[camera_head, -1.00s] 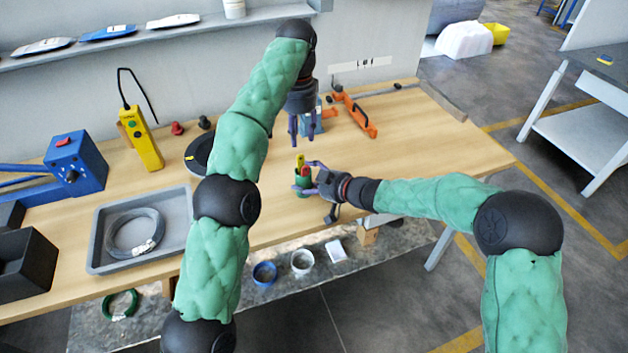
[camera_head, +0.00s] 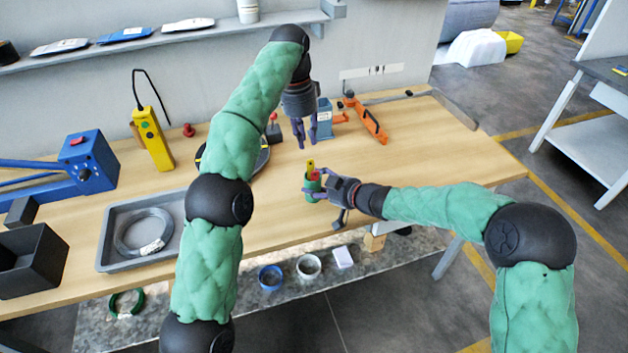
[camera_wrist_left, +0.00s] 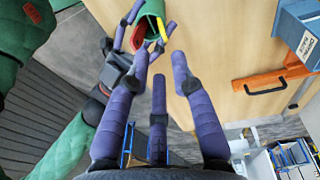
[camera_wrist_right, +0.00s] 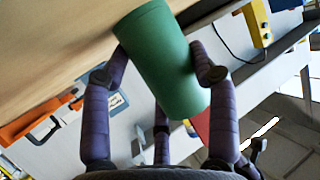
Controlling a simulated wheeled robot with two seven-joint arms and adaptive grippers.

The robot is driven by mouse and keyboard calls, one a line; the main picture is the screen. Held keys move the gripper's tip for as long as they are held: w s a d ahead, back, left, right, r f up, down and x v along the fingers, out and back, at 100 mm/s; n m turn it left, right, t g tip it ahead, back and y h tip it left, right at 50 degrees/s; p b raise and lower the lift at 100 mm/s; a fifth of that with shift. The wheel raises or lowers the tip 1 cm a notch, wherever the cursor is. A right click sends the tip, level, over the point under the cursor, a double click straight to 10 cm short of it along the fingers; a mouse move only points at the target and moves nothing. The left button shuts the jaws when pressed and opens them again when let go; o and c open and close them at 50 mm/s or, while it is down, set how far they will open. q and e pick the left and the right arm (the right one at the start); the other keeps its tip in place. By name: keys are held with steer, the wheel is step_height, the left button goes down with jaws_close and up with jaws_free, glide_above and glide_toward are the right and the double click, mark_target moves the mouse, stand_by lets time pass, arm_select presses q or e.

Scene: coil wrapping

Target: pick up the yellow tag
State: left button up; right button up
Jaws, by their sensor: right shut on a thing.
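A green cup (camera_head: 311,186) stands near the front of the workbench, with the yellow tag (camera_head: 311,163) and a red tag (camera_head: 315,175) sticking out of its top. My right gripper (camera_wrist_right: 162,62) is shut around the cup's side, and its fingers touch the wall. I cannot tell whether the cup is clear of the bench. My left gripper (camera_head: 304,140) is open and empty, pointing down above and just behind the cup. In the left wrist view, the yellow tag (camera_wrist_left: 161,30) shows at the cup's mouth, beyond my left fingertips and apart from them.
A grey tray (camera_head: 112,250) with a wire coil, a yellow controller (camera_head: 152,140) and a blue machine (camera_head: 88,162) are on the left. The bench right of the cup is mostly clear.

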arm_select(q)
steer(key=a+r+m+h, duration=0.1)
steer(key=a+h, duration=0.2)
steer(key=a, duration=0.1)
glide_above(309, 165)
steer(key=a, duration=0.2)
step_height(309, 165, down, 6)
steer(key=shift+x, duration=2.6)
jaws_close()
